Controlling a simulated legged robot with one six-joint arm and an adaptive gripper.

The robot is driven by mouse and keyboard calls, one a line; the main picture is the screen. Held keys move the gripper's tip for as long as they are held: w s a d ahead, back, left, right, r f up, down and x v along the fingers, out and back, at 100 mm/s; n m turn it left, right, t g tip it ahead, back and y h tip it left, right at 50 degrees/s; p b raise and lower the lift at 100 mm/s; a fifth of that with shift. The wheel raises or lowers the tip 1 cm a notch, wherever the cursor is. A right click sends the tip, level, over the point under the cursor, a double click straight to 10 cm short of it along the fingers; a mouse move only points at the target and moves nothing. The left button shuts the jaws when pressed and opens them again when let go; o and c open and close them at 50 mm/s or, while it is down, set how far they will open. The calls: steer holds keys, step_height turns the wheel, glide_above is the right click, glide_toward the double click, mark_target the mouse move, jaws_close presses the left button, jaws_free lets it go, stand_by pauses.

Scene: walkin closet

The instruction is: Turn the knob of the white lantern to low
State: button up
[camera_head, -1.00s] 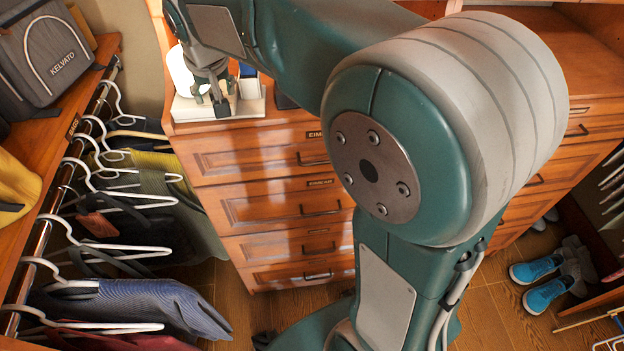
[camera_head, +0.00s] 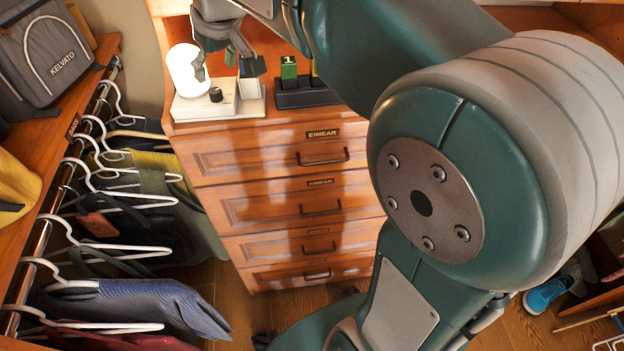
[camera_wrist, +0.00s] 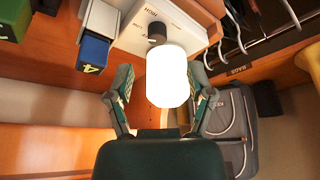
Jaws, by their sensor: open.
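The white lantern stands on the dresser top at the back left, with a bright white globe (camera_head: 184,70) and a flat white base (camera_head: 190,108). Its black knob (camera_head: 216,94) is on the base, in front and to the right of the globe. The wrist view shows the knob (camera_wrist: 156,32) above the globe (camera_wrist: 167,76), with partly readable lettering beside it. The knob's setting cannot be read. My gripper (camera_head: 228,66) is open and empty above the base, apart from the knob. In the wrist view its fingers (camera_wrist: 164,95) appear on either side of the globe.
A blue block (camera_wrist: 93,53) stands in a white holder right of the lantern. A green block (camera_head: 289,70) marked 1 is in a dark holder (camera_head: 306,94) farther right. Hangers with clothes (camera_head: 120,205) and a grey bag (camera_head: 50,55) are at the left.

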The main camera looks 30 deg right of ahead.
steer(key=s+d+r+m, duration=0.1)
steer(key=s+d, duration=0.2)
steer(key=s, duration=0.6)
steer(key=s+d+f+m+t+h, duration=0.1)
steer(key=s+d+f+m, duration=0.2)
steer(key=s+f, duration=0.7)
steer(key=shift+s+d+h, duration=0.25)
steer(key=shift+s+h, duration=0.05)
steer(key=shift+s, duration=1.65)
